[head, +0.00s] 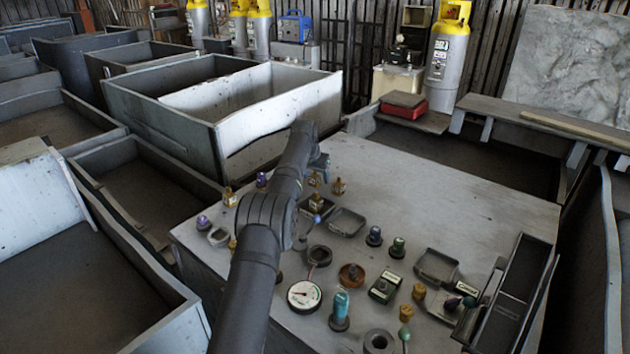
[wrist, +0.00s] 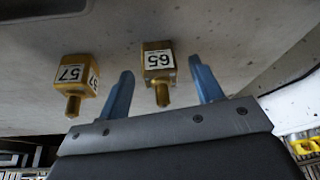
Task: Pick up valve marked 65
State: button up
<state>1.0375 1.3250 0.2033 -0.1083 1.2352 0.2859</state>
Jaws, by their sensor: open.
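The brass valve marked 65 (wrist: 158,62) shows in the wrist view, a square body with a white label and a narrower stem. It appears in the gap between the two blue fingers of my gripper (wrist: 161,68), which are apart; I cannot tell whether either touches it. A second brass valve marked 57 (wrist: 77,77) is to its left, outside the fingers. In the head view my gripper (head: 318,163) is over the far part of the grey table, mostly hidden by my arm. Small brass valves stand close by, but their numbers are too small to read.
The grey table (head: 440,195) has free room at its back and right. Nearer are a dial gauge (head: 304,295), a grey tray (head: 437,266), a green box (head: 385,286) and a blue-topped part (head: 341,308). A long divided bin (head: 510,300) edges the right side.

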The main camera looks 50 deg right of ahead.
jog(key=c, duration=1.3)
grip_shut()
jog(key=shift+r, duration=0.15)
